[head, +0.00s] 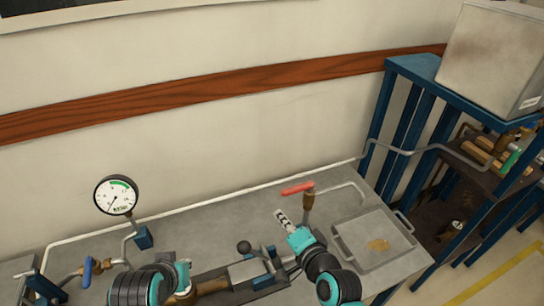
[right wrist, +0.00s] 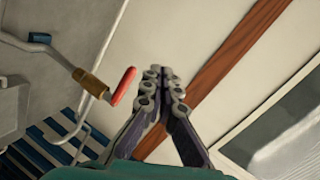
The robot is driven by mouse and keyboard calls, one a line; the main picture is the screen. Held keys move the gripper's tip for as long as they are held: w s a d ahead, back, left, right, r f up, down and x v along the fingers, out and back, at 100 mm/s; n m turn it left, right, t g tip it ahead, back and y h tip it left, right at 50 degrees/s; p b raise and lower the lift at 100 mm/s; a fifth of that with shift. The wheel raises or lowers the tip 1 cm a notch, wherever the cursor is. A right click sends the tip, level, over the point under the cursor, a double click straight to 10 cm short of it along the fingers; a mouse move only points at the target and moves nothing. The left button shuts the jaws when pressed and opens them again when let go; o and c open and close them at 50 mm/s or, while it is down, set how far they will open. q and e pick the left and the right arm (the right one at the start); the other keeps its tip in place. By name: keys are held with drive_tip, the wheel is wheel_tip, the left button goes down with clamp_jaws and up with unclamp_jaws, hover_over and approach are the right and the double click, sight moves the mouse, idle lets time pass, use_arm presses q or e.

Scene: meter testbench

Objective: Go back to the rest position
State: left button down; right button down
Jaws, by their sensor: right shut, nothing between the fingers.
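My right gripper (head: 281,214) is over the bench, to the left of the red-handled valve (head: 298,188). Its fingers are together and empty, pointing up and left in the head view. In the right wrist view the gripper (right wrist: 163,78) shows its fingertips meeting, with the red valve handle (right wrist: 124,86) to their left and a gap between them. My left gripper (head: 183,275) is only partly visible at the bottom left, low by the bench. Its fingers cannot be made out.
A pressure gauge (head: 116,196) stands at the left, with a blue-handled valve (head: 87,272) below it. A grey tray (head: 372,266) lies at the bench's right. A blue frame (head: 414,68) carries a metal box (head: 492,58). The air above the bench's middle is clear.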

drive_tip(key=s+d+f+n+g+h+b, duration=0.2)
drive_tip(key=s+d+f+n+g+b, duration=0.1)
drive_tip(key=s+d+f+n+b, duration=0.1)
drive_tip(key=s+d+f+n+g+h+b, duration=0.2)
drive_tip(key=s+d+f+n+b, duration=0.3)
drive_tip(key=f, duration=0.6)
drive_tip(key=d+n+g+b, duration=0.1)
drive_tip(key=d+b, duration=0.1)
drive_tip(key=b, duration=0.1)
drive_tip(key=shift+s+f+h, duration=0.15)
drive_tip(key=shift+f+h, duration=0.15)
